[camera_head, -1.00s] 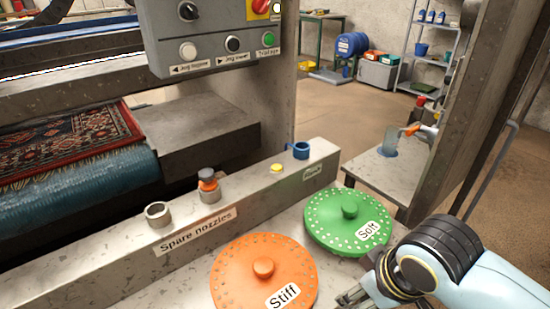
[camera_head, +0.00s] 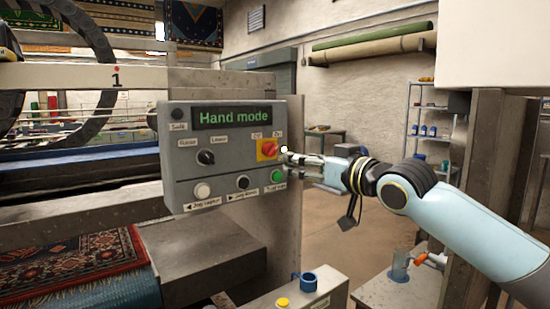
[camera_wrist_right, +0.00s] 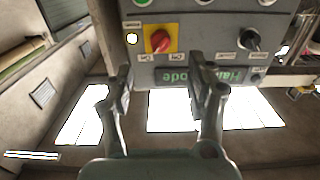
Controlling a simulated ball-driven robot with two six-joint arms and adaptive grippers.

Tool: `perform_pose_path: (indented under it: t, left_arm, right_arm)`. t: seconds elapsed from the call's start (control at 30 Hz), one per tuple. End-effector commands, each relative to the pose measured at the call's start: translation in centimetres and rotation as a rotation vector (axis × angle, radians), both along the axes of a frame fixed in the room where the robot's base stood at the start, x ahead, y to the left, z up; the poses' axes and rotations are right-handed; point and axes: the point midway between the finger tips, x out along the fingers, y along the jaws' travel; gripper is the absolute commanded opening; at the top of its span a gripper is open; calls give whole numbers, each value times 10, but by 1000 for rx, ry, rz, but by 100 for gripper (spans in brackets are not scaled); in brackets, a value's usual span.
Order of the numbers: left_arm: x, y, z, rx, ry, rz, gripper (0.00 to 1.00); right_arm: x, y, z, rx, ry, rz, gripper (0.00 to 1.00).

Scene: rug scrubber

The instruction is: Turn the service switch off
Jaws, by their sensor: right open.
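The service switch (camera_head: 267,149) is a red knob on a yellow plate at the right of the grey control panel (camera_head: 220,185), with labels Off and On above it. The panel's display (camera_head: 232,115) reads "Hand mode" in green. My right gripper (camera_head: 287,158) is beside the panel's right edge, close to the switch. In the right wrist view the switch (camera_wrist_right: 158,40) appears upside down, beyond and between the fingers of my open, empty right gripper (camera_wrist_right: 160,75). The knob points diagonally. I cannot tell whether a finger touches it. My left gripper is out of view.
The panel also has a black Raise/Lower knob (camera_head: 206,157), a white button (camera_head: 202,190), a black button (camera_head: 242,182) and a green button (camera_head: 277,176) below the switch. A patterned rug (camera_head: 75,270) lies at lower left. A blue ring (camera_head: 304,282) sits at the bottom.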

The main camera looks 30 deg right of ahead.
Motion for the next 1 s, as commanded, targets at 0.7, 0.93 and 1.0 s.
perform_pose_path:
  t: [0.7,0.93,1.0]
  left_arm:
    - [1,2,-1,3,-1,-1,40]
    - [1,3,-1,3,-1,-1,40]
    - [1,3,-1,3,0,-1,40]
  right_arm:
    - [105,13,4,5,-13,0,56]
    - [106,14,4,4,-13,1,56]
    - [106,14,4,4,-13,1,55]
